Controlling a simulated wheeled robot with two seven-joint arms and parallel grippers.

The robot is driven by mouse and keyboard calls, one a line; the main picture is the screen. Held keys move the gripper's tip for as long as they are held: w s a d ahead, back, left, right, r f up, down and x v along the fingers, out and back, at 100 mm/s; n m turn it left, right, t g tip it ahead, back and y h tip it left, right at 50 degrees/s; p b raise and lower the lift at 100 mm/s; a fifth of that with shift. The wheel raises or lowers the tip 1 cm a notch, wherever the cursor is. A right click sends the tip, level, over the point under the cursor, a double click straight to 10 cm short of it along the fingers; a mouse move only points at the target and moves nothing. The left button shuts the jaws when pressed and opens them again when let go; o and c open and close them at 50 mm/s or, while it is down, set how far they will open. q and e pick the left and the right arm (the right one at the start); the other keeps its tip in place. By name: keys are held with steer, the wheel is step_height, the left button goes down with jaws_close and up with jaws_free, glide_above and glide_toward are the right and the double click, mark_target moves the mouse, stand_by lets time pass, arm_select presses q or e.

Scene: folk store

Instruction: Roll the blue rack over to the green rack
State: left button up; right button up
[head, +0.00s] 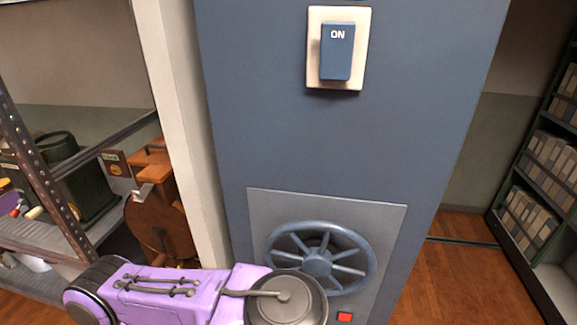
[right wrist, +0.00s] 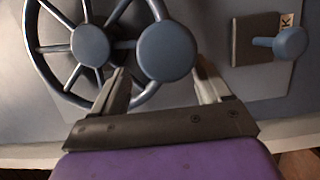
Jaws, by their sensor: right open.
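The blue rack (head: 345,140) stands straight ahead in the head view, its end panel filling the middle. It carries a white switch plate with a blue "ON" switch (head: 336,52) and, lower down, a blue spoked handwheel (head: 318,262). My purple arm covers the wheel's lower left part. In the right wrist view, my right gripper (right wrist: 163,78) is open, its fingers on either side of a round blue knob (right wrist: 166,51) at the rim of a spoked wheel (right wrist: 90,45). Contact cannot be told. My left gripper is not in view. A dark greenish rack (head: 545,175) with grey boxes stands at the right.
A small red square (head: 344,317) sits below the wheel. Wooden floor with a dark track (head: 460,242) lies between the racks. Metal shelving (head: 40,150) and a brown wooden machine (head: 160,210) stand at the left. A smaller blue knob (right wrist: 290,43) projects beside the wheel.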

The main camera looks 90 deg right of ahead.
steer(key=v, duration=0.8)
steer(key=shift+r, duration=0.15)
stand_by(0.6)
